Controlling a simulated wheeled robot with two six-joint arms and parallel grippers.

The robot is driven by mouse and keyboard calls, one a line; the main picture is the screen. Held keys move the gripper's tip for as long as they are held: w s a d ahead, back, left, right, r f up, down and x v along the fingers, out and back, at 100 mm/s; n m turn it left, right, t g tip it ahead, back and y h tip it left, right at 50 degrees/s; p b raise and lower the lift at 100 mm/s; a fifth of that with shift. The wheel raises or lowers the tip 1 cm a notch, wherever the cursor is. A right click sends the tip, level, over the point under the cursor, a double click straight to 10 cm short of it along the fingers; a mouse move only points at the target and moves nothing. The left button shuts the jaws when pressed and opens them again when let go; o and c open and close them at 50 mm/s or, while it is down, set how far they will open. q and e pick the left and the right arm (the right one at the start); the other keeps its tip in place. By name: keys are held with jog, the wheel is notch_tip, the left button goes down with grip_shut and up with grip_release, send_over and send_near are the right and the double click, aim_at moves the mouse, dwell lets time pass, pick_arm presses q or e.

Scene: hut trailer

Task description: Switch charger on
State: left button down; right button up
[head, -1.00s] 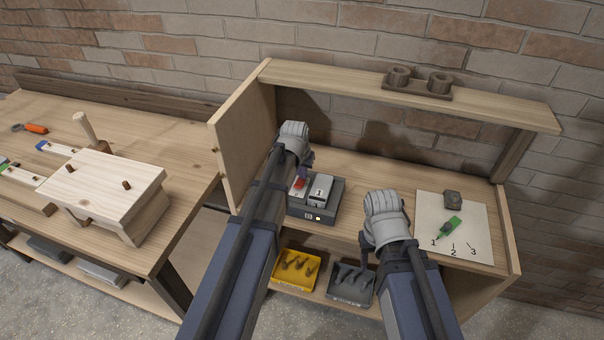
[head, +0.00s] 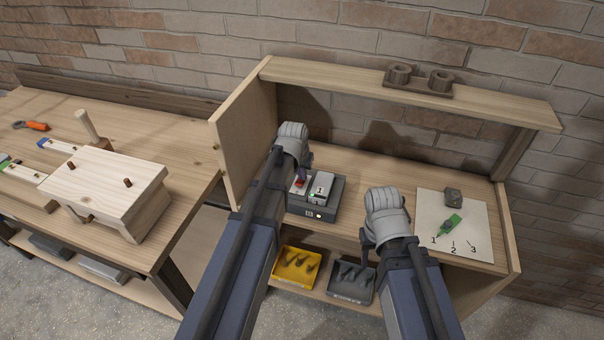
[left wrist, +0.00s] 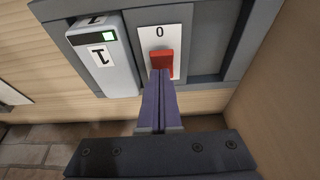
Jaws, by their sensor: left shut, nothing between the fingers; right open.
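The charger (head: 332,213) is a dark grey box on the bench, with a battery marked 1 (head: 320,186) in one slot. A small green light shows on the battery (left wrist: 108,37) in the left wrist view. Beside it a red switch (head: 299,184) sits on a white plate marked 0; it also shows in the left wrist view (left wrist: 162,62). My left gripper (left wrist: 160,73) is shut and empty, its fingertips at the red switch, seemingly touching it. My right gripper (head: 367,240) is open at the bench's front edge, its fingers mostly hidden by the wrist.
A white card (head: 474,238) with numbers 1 to 3 holds a green object (head: 450,224) and a dark block (head: 453,196). Yellow (head: 297,282) and grey (head: 350,295) bins sit below. A side panel (head: 242,150) and upper shelf (head: 480,103) bound the charger area.

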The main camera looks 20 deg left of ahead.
aim_at(303, 182)
pick_arm(q)
jog(key=shift+r, duration=0.15)
notch_tip(303, 182, up, 14)
jog(key=p, duration=1.4)
jog(key=s+d+f+m+g+b, duration=0.1)
jog(key=s+d+f+b, duration=0.3)
jog(key=s, duration=0.7)
jog(key=s+d+f+m+g+y+b, duration=0.1)
jog(key=s+d+f+m+g+b, duration=0.1)
jog(key=s+d+f+b, duration=0.3)
jog(key=s+d+f+g, duration=0.1)
jog(key=s+d, duration=0.3)
jog(key=s, duration=0.3)
jog(key=shift+f+y, duration=0.3)
